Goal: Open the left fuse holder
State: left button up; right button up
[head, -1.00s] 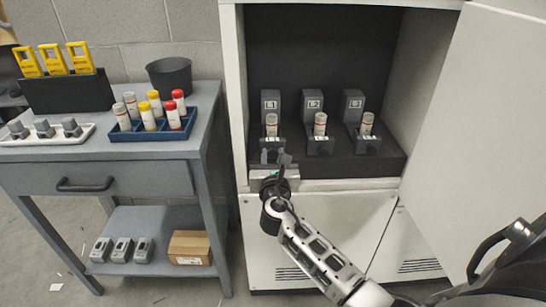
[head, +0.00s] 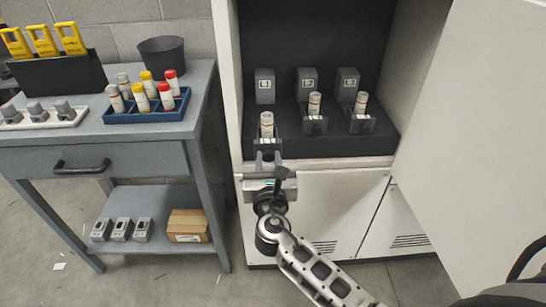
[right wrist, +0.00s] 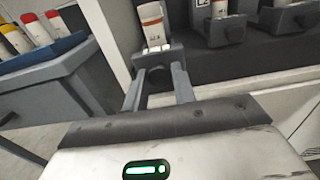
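The left fuse holder (head: 267,144) is a dark grey carriage with a pale fuse (head: 266,124) upright in it. It stands farther forward from its labelled rear block (head: 264,86) than the other two holders do from theirs. My right gripper (head: 268,160) is at its front. In the right wrist view, the gripper's two fingers (right wrist: 158,84) lie on both sides of the front grip of the left holder (right wrist: 158,58) and appear closed on it. The fuse (right wrist: 153,24) shows above the grip. My left gripper is not in view.
The middle holder (head: 314,124) and right holder (head: 361,123) each carry a fuse. The cabinet door (head: 475,130) stands open at the right. A grey bench (head: 190,120) at the left bears a blue fuse tray (head: 146,113) and a dark bin (head: 163,56).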

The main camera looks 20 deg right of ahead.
jog(key=o, duration=0.4)
jog(key=shift+o, duration=0.2)
jog(key=v, duration=0.7)
jog(key=shift+s, duration=0.2)
